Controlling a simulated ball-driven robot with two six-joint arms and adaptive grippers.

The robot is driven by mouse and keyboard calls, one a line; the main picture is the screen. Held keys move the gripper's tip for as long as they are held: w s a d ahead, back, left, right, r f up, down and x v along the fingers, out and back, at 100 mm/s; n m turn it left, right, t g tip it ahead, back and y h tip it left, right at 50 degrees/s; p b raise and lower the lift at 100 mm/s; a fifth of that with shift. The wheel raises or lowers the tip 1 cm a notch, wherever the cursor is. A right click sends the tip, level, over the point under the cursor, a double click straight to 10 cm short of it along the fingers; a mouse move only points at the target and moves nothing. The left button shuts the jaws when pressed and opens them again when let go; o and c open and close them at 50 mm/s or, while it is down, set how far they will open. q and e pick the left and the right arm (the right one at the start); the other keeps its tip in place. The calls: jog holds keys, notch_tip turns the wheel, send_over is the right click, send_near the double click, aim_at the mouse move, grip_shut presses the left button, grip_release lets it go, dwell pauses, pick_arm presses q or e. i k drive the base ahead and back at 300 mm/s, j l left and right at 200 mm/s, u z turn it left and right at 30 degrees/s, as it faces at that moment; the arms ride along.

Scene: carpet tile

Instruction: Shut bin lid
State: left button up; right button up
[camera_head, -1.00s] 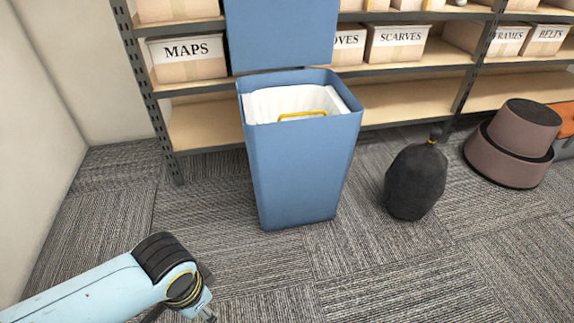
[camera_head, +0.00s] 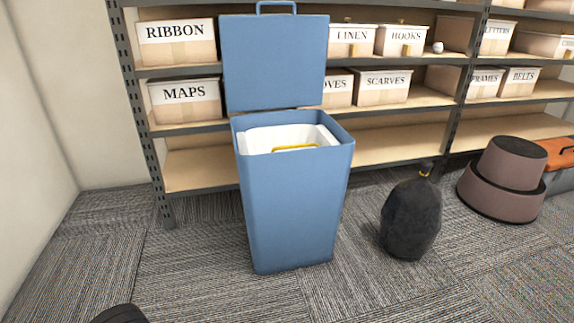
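The blue bin (camera_head: 290,210) stands upright on the carpet in front of the shelves. Its blue lid (camera_head: 274,62) is open, standing upright at the back of the bin, with a handle (camera_head: 277,5) on its top edge. A white liner (camera_head: 268,139) and a yellow handle-like strip (camera_head: 295,148) show inside the bin. Only a dark rounded bit of my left arm shows at the bottom left edge, below and left of the bin; the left gripper itself is out of view. My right gripper is not in view.
A shelf unit (camera_head: 400,138) with labelled boxes stands close behind the bin. A dark tied bag (camera_head: 412,220) sits right of the bin. A brown two-tier step stool (camera_head: 503,178) is further right, beside an orange-lidded box (camera_head: 560,152). Carpet left of the bin is clear.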

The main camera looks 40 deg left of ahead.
aim_at(270, 62)
jog(key=u, duration=1.15)
